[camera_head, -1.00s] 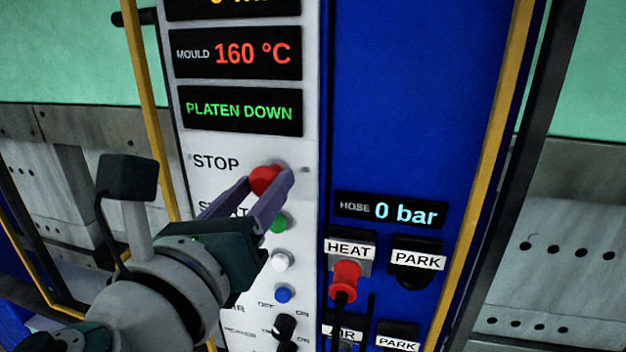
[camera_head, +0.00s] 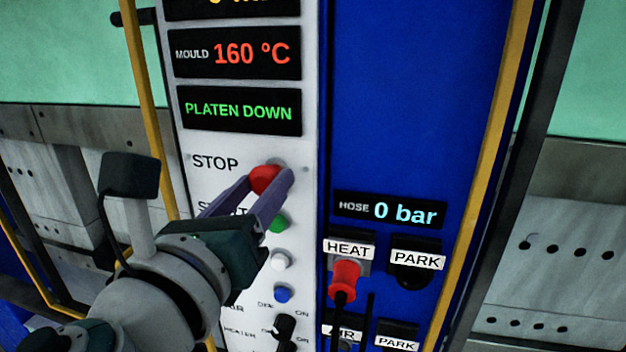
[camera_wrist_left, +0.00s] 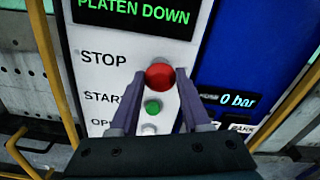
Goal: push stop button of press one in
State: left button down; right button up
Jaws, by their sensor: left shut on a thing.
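The red stop button (camera_head: 264,179) sits on the white control panel (camera_head: 240,155) beside the printed word STOP. It also shows in the left wrist view (camera_wrist_left: 159,76). My left gripper (camera_head: 268,184) has its two purple fingers on either side of the red button, shut on it. In the left wrist view the fingertips (camera_wrist_left: 157,78) reach the button's left and right sides. Part of the button's rim is hidden by the fingers. My right gripper is in neither view.
Below the stop button are a green button (camera_head: 278,222), a white button (camera_head: 281,261) and a blue button (camera_head: 283,294). The display (camera_head: 241,111) above reads PLATEN DOWN. On the blue panel a red connector (camera_head: 345,278) sits under HEAT. A yellow post (camera_head: 150,110) stands left of the panel.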

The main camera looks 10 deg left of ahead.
pick_arm(q)
jog(key=shift+w, duration=0.7)
jog(key=shift+c, duration=1.8)
grip_release()
jog(key=s+b, duration=0.2)
jog(key=s, duration=0.8)
jog(key=shift+a+b, duration=0.15)
jog(key=shift+b, duration=0.25)
